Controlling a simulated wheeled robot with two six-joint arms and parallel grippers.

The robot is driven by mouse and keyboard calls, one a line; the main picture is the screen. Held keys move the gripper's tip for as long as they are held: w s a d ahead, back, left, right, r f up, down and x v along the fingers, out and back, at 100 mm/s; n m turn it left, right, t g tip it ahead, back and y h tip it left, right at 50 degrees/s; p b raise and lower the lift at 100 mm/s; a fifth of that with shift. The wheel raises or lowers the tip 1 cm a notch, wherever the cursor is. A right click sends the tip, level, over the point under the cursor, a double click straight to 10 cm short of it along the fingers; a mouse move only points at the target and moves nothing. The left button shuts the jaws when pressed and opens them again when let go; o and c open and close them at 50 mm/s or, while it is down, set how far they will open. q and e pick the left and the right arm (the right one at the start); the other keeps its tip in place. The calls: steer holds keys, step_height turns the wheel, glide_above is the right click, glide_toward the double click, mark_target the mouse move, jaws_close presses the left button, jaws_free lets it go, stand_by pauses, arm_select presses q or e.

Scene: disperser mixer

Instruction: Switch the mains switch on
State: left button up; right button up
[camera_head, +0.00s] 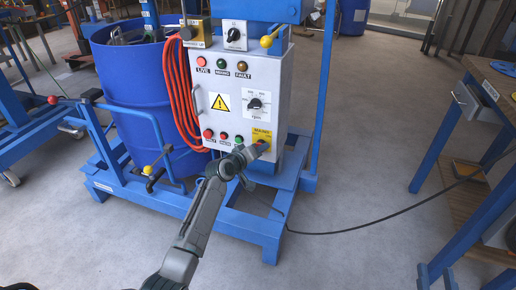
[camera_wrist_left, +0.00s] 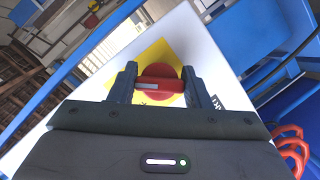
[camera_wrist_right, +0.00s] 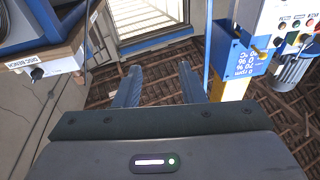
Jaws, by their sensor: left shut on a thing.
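The mains switch is a red rotary knob (camera_wrist_left: 160,82) on a yellow plate (camera_head: 261,136), at the lower right of the light grey control panel (camera_head: 228,92). My left gripper (camera_head: 251,151) reaches the panel there and covers part of the switch. In the left wrist view, my left gripper (camera_wrist_left: 160,70) has one finger at each end of the knob's handle and is shut on it. The handle lies across between the fingers and has a pale mark. My right gripper (camera_wrist_right: 160,68) is open and empty in the right wrist view, away from the panel.
Red, green and amber lamps, a speed dial (camera_head: 255,103) and push buttons share the panel. A red hose (camera_head: 180,95) and blue drum (camera_head: 135,90) are left. A cable (camera_head: 380,222) runs over the floor to a bench (camera_head: 490,80) on the right.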

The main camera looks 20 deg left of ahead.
arm_select(q)
steer(key=shift+f+m, duration=0.1)
steer(key=shift+m, duration=0.2)
arm_select(e)
steer(key=shift+s+a+f+g, duration=0.1)
steer(key=shift+s+f+g, duration=0.15)
steer(key=shift+f+g, duration=0.7)
steer(key=shift+s+a+f+g, duration=0.1)
steer(key=shift+s+f+g, duration=0.25)
steer(key=shift+f, duration=0.95)
steer(key=shift+w, duration=0.1)
arm_select(q)
steer(key=o, duration=1)
steer(key=shift+s+p, duration=0.15)
steer(key=shift+p, duration=0.15)
steer(key=p+v, duration=0.2)
steer(key=v, duration=0.8)
steer(key=shift+s+r, duration=0.2)
steer(key=shift+s, duration=0.05)
arm_select(e)
steer(key=s+a+f+g, duration=0.1)
steer(key=s+f+g, duration=0.6)
steer(key=f, duration=0.3)
steer(key=shift+s+a, duration=0.2)
steer(key=shift+s, duration=0.15)
arm_select(q)
steer(key=shift+a, duration=0.1)
